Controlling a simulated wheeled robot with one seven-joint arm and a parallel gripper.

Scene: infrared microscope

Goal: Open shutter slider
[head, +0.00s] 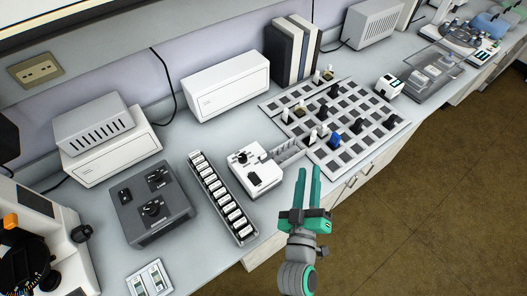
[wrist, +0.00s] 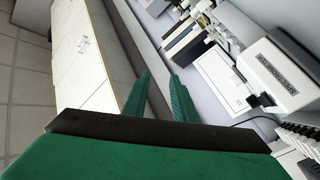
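A small white unit (head: 268,178) sits on the bench left of my gripper in the head view. It carries a round black knob (head: 242,157) and a black block (head: 254,181); I cannot tell which part is the shutter slider. My gripper (head: 308,170) is at the bench's front edge, right of this unit, with two green fingers apart and nothing between them. The wrist view shows the fingers (wrist: 160,75) parted and empty. A white box there bears a spectrometer label (wrist: 276,76) and a small black part (wrist: 262,100). No finger touches either.
A rack of white blocks (head: 222,197) and a grey control box (head: 152,205) with knobs stand left of the white unit. A board with dark squares (head: 385,140) and small upright pieces lies to the right. Bare floor (head: 420,220) is in front of the bench.

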